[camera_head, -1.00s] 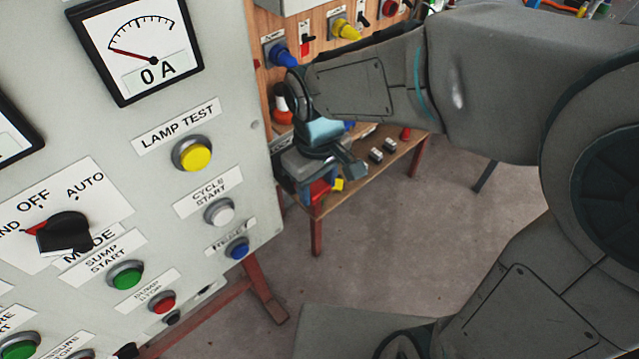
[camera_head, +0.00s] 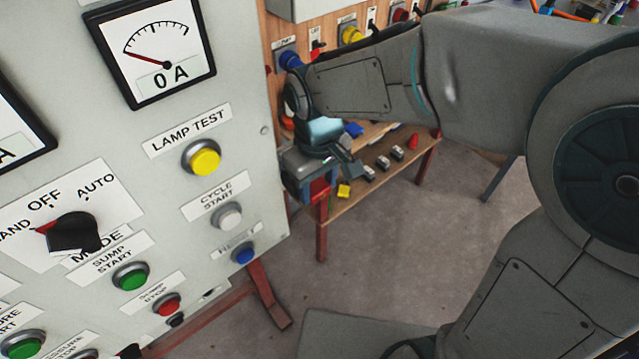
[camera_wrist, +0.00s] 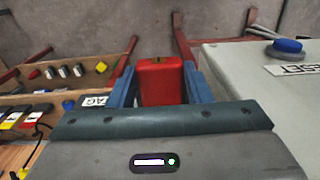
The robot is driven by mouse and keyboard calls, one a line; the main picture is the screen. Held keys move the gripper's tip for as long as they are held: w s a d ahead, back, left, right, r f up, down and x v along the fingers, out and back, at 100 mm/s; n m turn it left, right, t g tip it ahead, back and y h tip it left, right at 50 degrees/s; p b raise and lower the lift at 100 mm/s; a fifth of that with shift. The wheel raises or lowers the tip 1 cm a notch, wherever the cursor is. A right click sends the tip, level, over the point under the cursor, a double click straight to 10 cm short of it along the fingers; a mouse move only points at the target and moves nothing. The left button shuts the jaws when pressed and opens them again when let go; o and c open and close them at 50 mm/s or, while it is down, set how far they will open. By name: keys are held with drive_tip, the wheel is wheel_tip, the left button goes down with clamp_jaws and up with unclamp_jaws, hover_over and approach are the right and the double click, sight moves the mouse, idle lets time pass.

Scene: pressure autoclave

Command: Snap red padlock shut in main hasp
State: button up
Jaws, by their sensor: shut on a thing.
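The red padlock (camera_wrist: 161,80) is between the two blue-grey fingers of my gripper (camera_wrist: 160,92) in the wrist view, with its body facing the camera. My gripper is shut on it. In the head view the red padlock (camera_head: 319,190) shows partly below my gripper (camera_head: 322,175), by the right edge of the grey panel. The padlock's shackle cannot be made out. The main hasp cannot be made out in either view.
The grey control panel (camera_head: 262,180) stands close on the left of my gripper, with a blue reset button (camera_head: 243,253). A wooden bench (camera_head: 375,187) behind holds small loose parts, including a yellow one (camera_head: 344,191). Open floor (camera_head: 400,260) lies to the right.

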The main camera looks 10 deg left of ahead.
sight(317, 187)
drive_tip(key=shift+w+a, duration=0.1)
drive_tip(key=shift+a, duration=0.05)
drive_tip(key=o, duration=1.2)
wheel_tip(317, 187, up, 14)
drive_tip(key=s+d+f+m+t, duration=0.1)
drive_tip(key=d+f+m, duration=0.2)
drive_tip(key=d, duration=0.4)
drive_tip(key=s+d+f+m+t, duration=0.1)
drive_tip(key=s+d+f+m, duration=0.1)
drive_tip(key=d, duration=0.6)
drive_tip(key=s+d+f+m+t, duration=0.1)
drive_tip(key=d+f+m, duration=0.3)
drive_tip(key=d, duration=0.4)
drive_tip(key=shift+s+f+m+b, duration=0.35)
drive_tip(key=shift+s+m, duration=0.15)
drive_tip(key=shift+s, duration=0.25)
